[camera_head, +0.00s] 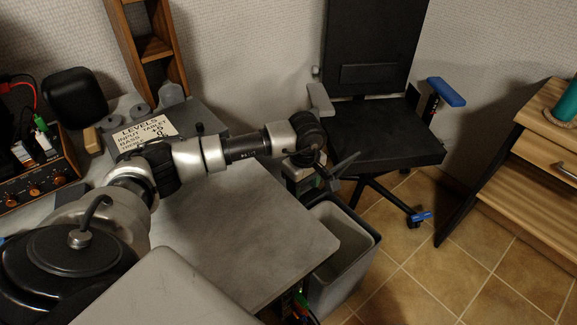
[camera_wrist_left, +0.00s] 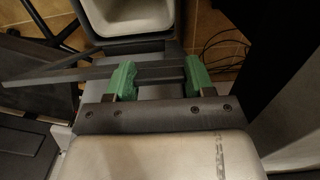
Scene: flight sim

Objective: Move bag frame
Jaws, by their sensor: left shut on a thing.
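The bag frame is a thin dark grey bar frame that shows in the left wrist view (camera_wrist_left: 62,75), running between the green finger pads and out to the left. My left gripper (camera_wrist_left: 157,80) is shut on it. In the head view, the gripper (camera_head: 322,172) is beyond the far right edge of the desk, and part of the dark frame (camera_head: 345,163) sticks out to its right. A grey open bin (camera_head: 372,243) stands on the floor below and near the gripper. The bin also shows at the top of the left wrist view (camera_wrist_left: 93,16). My right gripper is not in view.
A grey desk (camera_head: 255,225) lies under my left arm, with a "LEVELS" sign (camera_head: 146,133) and an amplifier (camera_head: 40,175) at left. A black chair (camera_head: 385,135) stands behind the bin. A wooden cabinet (camera_head: 535,165) stands at right. Tiled floor (camera_head: 440,270) is open between.

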